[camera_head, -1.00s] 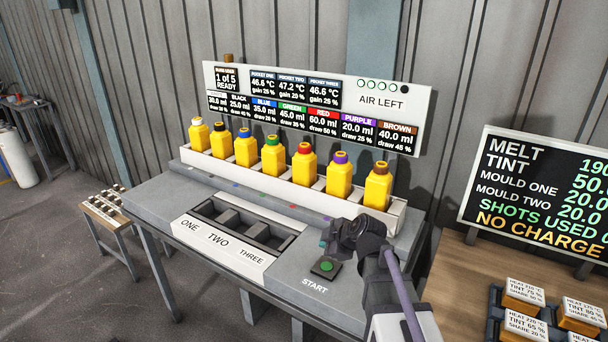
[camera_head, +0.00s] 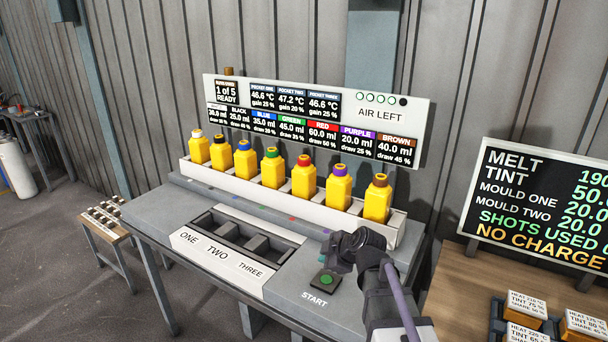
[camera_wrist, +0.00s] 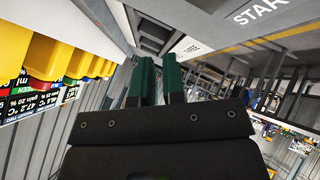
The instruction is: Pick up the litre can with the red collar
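The litre can with the red collar (camera_head: 304,182) is a yellow can standing upright in a white rack (camera_head: 285,202) on the grey bench. It is between the green-collared can (camera_head: 272,170) and the purple-collared can (camera_head: 339,190). My gripper (camera_head: 328,250) is over the right part of the bench, near the START button, in front of the rack and apart from the cans. In the wrist view its two green fingers (camera_wrist: 158,75) are a narrow gap apart with nothing between them.
White-, black- and blue-collared cans fill the rack's left, and a brown-collared can (camera_head: 377,200) its right end. A display board (camera_head: 315,115) stands behind. A three-slot tray (camera_head: 245,238) and the START button (camera_head: 326,280) lie in front. A wooden table (camera_head: 450,290) is at right.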

